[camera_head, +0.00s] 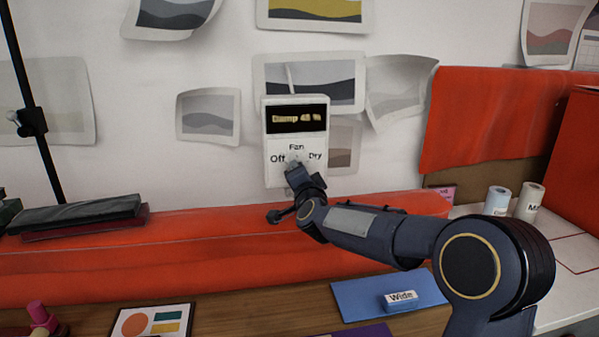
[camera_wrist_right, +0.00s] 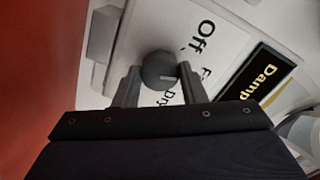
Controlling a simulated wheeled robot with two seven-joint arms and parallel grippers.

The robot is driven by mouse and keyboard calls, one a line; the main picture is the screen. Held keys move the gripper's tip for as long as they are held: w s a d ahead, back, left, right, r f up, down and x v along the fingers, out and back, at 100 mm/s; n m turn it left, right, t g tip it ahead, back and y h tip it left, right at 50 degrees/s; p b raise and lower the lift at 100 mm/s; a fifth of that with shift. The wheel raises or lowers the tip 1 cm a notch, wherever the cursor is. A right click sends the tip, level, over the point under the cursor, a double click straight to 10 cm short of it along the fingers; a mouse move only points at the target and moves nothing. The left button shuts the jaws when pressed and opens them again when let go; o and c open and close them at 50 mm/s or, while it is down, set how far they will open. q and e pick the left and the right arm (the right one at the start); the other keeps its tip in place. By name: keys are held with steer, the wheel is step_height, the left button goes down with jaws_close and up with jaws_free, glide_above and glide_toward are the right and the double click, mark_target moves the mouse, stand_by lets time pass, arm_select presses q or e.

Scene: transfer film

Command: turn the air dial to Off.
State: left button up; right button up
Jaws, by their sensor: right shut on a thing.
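The white fan control box (camera_head: 295,178) is on the wall, with a dark display reading Damp and a number, and the labels Fan, Off and Dry. In the right wrist view the round grey air dial (camera_wrist_right: 157,63) sits between the Off and Dry labels. Its light mark points to the right of that picture, between the two labels toward the display (camera_wrist_right: 262,80). My right gripper (camera_head: 297,168) is shut on the dial, with one finger (camera_wrist_right: 126,88) on each side of it. In the head view the gripper hides most of the dial. My left gripper is not in view.
A red padded ledge (camera_head: 180,255) runs below the box. Prints (camera_head: 208,115) hang around it on the wall. A blue mat (camera_head: 365,290) with a block marked Wide (camera_head: 400,299) lies on the bench. Two rolls (camera_head: 497,200) stand at right.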

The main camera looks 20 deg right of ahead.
steer(key=n+p, duration=0.1)
steer(key=n, duration=0.3)
steer(key=shift+n+p, duration=0.3)
steer(key=shift+f+n+p, duration=0.15)
steer(key=shift+n+p, duration=0.45)
steer(key=shift+n, duration=1.3)
steer(key=o, duration=1)
